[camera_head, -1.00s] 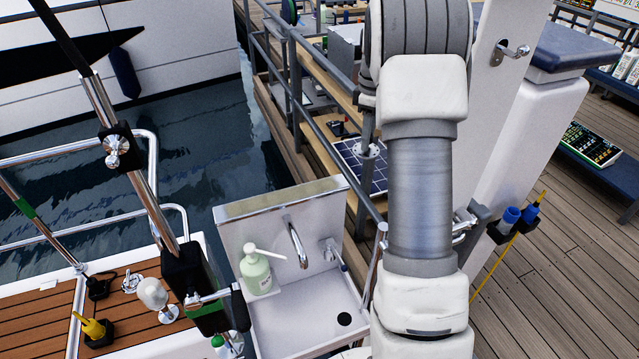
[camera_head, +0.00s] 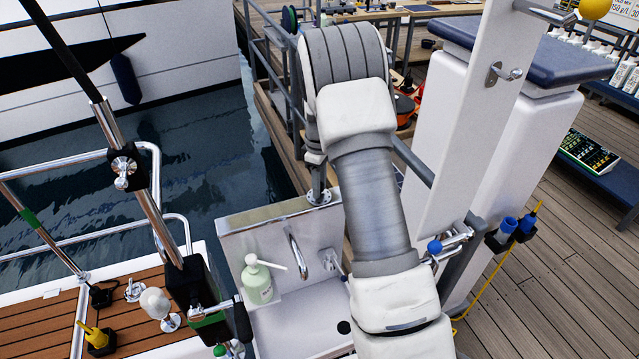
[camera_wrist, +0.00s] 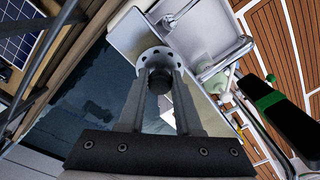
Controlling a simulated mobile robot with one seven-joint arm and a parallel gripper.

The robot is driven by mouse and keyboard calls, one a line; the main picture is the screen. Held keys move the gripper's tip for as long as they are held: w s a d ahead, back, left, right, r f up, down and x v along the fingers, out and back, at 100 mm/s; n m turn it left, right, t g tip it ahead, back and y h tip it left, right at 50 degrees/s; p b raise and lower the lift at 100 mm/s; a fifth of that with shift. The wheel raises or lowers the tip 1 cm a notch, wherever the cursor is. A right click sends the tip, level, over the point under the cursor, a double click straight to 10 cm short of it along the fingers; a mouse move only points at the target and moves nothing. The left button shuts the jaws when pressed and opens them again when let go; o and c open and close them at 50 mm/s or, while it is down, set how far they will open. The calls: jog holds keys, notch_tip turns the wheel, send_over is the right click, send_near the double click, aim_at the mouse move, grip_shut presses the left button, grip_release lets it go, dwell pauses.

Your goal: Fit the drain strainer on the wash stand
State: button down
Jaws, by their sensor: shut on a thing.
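The drain strainer (camera_wrist: 157,57) is a pale grey disc with small holes around its rim. My gripper (camera_wrist: 158,78) is shut on it; a dark part shows between the fingers. In the head view the strainer (camera_head: 320,197) hangs under my gripper (camera_head: 315,178), by the top edge of the wash stand's back panel. The wash stand (camera_head: 300,325) has a white basin with a dark round drain hole (camera_head: 343,327) near my arm. The strainer is apart from the hole, above and behind it.
A chrome tap (camera_head: 296,255) rises from the back panel, with a green soap pump bottle (camera_head: 257,280) left of it. A chrome fitting (camera_head: 330,260) is on the right. Railings and water lie behind. A post with a black clamp (camera_head: 188,278) stands left.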

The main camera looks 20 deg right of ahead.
jog(key=shift+f, duration=0.3)
jog(key=c, duration=1)
grip_release()
jog(key=shift+f, duration=0.1)
jog(key=shift+c, duration=0.2)
jog(key=o, duration=0.4)
jog(key=shift+o, duration=0.2)
jog(key=shift+r, duration=0.2)
